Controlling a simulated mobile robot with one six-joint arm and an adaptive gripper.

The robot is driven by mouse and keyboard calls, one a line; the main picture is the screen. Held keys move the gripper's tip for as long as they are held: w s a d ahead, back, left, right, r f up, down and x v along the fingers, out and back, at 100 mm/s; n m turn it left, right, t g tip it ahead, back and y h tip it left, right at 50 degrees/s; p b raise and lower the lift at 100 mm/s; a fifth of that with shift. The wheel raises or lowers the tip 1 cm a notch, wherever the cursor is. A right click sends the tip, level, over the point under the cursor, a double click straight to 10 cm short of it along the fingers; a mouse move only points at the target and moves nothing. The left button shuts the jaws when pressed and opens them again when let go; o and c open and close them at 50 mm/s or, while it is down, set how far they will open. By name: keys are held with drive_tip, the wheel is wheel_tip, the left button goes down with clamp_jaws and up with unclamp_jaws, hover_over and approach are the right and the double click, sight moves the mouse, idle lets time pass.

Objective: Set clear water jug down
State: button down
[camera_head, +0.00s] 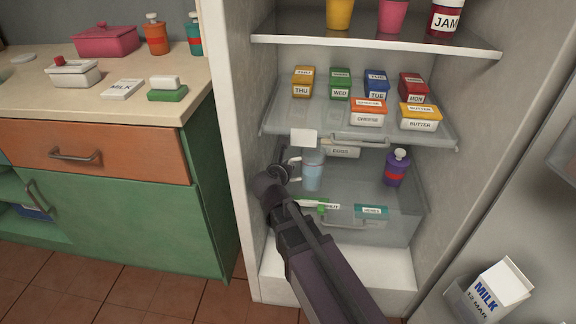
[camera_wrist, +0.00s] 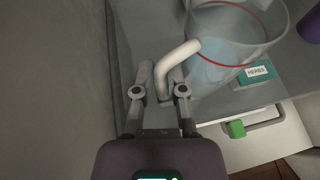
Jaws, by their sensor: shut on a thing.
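The clear water jug (camera_head: 313,172) is inside the open fridge, upright, at the left of the lower space. It has bluish water in it and a white handle on its left. My gripper (camera_head: 287,171) is shut on the handle from the left. In the wrist view, my gripper's fingers (camera_wrist: 164,92) close around the lower part of the white handle, and the jug (camera_wrist: 238,45) with a red line at its rim stands to the right. The jug is over the lower glass shelf (camera_head: 360,190); I cannot tell if its base touches it.
A purple bottle (camera_head: 396,168) stands right of the jug. A herbs box (camera_head: 371,212) and a green-handled item (camera_head: 318,206) show below, near the drawer. The middle shelf above holds several labelled boxes. The fridge's left wall (camera_wrist: 60,80) is close to my gripper.

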drive_tip(key=shift+a+f, duration=0.1)
drive_tip(key=shift+f, duration=0.1)
idle(0.3)
drive_tip(key=c, duration=0.7)
unclamp_jaws()
drive_tip(key=shift+r, duration=0.15)
